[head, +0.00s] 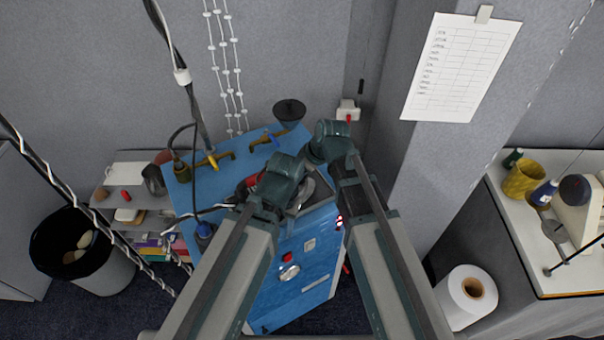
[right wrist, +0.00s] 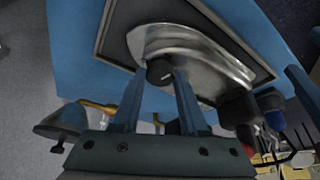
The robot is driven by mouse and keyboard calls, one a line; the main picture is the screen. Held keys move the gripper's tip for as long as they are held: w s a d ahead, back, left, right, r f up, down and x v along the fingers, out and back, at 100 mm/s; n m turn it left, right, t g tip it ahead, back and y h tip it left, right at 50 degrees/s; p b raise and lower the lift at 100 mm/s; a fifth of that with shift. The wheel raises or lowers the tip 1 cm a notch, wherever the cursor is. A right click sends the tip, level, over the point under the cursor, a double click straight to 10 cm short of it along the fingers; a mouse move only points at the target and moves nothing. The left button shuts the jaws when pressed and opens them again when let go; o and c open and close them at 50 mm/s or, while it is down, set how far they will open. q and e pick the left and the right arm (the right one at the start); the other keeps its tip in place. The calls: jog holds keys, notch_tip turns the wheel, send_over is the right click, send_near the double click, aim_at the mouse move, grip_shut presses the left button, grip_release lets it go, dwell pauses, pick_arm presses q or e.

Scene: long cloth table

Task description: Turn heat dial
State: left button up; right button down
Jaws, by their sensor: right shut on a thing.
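The heat dial (right wrist: 160,71) is a small dark round knob with a light mark, on a curved silver metal body (right wrist: 190,45). My right gripper (right wrist: 163,72) has one finger on each side of the dial and is shut on it. The silver body sits on a dark framed panel (right wrist: 112,42) on a blue surface. In the head view my two wrists cover most of the top of the blue cabinet (head: 308,258), and the dial is hidden there. My left gripper's fingers are hidden behind its own wrist.
Brass taps and a black funnel (head: 289,109) stand at the cabinet's back. A hose (head: 196,110) hangs over its left side. A black bin (head: 70,250) and low shelf stand left. A paper roll (head: 467,296) and a sewing table (head: 560,283) are right.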

dwell(0.5)
jog(key=shift+c, duration=2.2)
grip_release()
jog(key=p+v, duration=1.2)
jog(key=v, duration=0.1)
jog(key=shift+s+r+p, duration=0.15)
jog(key=shift+r+p, duration=0.25)
